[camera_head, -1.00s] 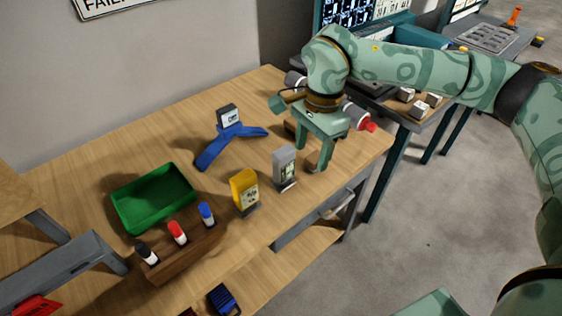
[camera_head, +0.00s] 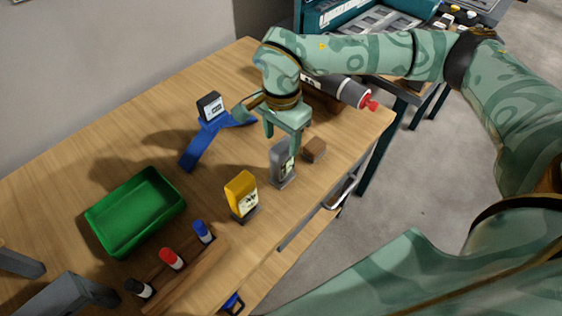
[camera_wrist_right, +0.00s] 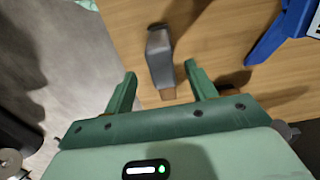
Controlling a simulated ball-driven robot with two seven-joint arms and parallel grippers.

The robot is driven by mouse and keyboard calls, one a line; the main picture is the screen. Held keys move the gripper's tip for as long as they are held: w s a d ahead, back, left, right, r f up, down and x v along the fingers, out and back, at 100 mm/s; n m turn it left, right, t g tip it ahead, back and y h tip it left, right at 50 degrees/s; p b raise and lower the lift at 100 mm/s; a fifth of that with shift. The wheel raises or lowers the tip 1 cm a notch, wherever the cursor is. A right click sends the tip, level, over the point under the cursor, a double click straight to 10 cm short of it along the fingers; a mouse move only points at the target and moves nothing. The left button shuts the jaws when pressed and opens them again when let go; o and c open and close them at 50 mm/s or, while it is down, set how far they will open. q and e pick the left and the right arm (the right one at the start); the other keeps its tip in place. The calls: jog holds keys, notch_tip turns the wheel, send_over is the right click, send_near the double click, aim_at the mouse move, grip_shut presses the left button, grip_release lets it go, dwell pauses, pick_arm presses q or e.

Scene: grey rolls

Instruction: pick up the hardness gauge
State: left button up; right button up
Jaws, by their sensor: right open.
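A grey upright handheld gauge with a small display (camera_head: 281,166), which I take to be the hardness gauge, stands on the wooden table near its front edge. My right gripper (camera_head: 282,138) is open just above and behind it, and its fingers partly cover the gauge's top. In the right wrist view the grey gauge (camera_wrist_right: 160,50) lies ahead of and roughly between the open fingers (camera_wrist_right: 160,72). I see no grip on it.
A yellow device (camera_head: 242,193) stands left of the gauge, a brown block (camera_head: 314,149) to its right. A blue stand (camera_head: 202,145) with a small display (camera_head: 210,106) is behind. A green tray (camera_head: 125,232), a marker holder (camera_head: 196,268) and a grey red-tipped cylinder (camera_head: 348,91) are around.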

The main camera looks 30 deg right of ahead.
aim_at(283, 163)
jog(key=shift+f, duration=0.9)
jog(key=f, duration=0.1)
jog(key=f+b, duration=0.1)
jog(key=f, duration=0.3)
jog(key=shift+w+d+f+b, duration=0.15)
jog(key=shift+w+d+b, duration=0.1)
jog(key=shift+b, duration=0.1)
jog(key=shift+s, duration=0.1)
grip_shut()
